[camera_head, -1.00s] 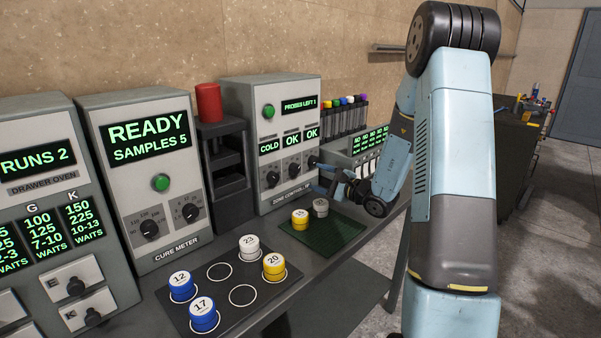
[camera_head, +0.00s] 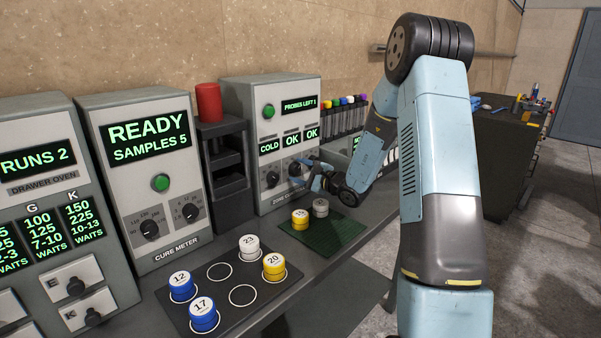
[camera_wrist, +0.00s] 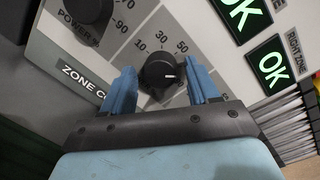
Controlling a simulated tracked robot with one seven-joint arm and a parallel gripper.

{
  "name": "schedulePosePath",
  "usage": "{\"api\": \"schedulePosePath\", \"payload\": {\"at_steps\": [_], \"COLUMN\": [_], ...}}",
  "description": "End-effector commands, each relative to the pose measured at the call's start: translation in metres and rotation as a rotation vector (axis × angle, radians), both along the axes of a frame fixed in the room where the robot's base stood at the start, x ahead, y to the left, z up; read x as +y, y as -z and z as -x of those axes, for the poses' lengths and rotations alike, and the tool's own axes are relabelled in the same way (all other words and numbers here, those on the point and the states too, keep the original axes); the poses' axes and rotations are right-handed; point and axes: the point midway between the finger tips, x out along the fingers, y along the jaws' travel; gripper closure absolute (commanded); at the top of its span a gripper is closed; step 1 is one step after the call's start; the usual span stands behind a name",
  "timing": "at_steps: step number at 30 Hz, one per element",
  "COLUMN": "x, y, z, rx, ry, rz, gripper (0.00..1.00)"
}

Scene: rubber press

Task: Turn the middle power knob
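The zone control box (camera_head: 283,130) has a row of dark power knobs. In the wrist view the middle power knob (camera_wrist: 160,76) is round and black, with a white mark pointing to the right of the picture. My gripper (camera_wrist: 162,88) is open, with one blue finger on each side of this knob and a visible gap on both sides. In the head view my gripper (camera_head: 303,174) is at the panel by the middle knob, which it partly covers. The left power knob (camera_head: 272,179) is clear of it and also shows in the wrist view (camera_wrist: 90,10). The right knob is hidden.
A green mat (camera_head: 335,236) with a yellow and a grey sample lies below my gripper. A rack of colored probes (camera_head: 340,113) stands right of the box. The cure meter (camera_head: 150,200) and a red-topped stand (camera_head: 208,102) are to the left.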

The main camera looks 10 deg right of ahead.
Motion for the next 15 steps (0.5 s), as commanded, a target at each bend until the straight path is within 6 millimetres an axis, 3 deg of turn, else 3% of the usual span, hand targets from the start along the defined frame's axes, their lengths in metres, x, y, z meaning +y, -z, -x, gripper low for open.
{"api": "schedulePosePath", "payload": {"at_steps": [2, 15], "x": [-0.0002, 0.0001], "y": [-0.0001, 0.0006], "z": [0.0001, 0.0006], "rx": [0.0, 0.001], "ry": [0.0, -0.001], "rz": [0.0, 0.0], "gripper": [0.48, 0.9]}}
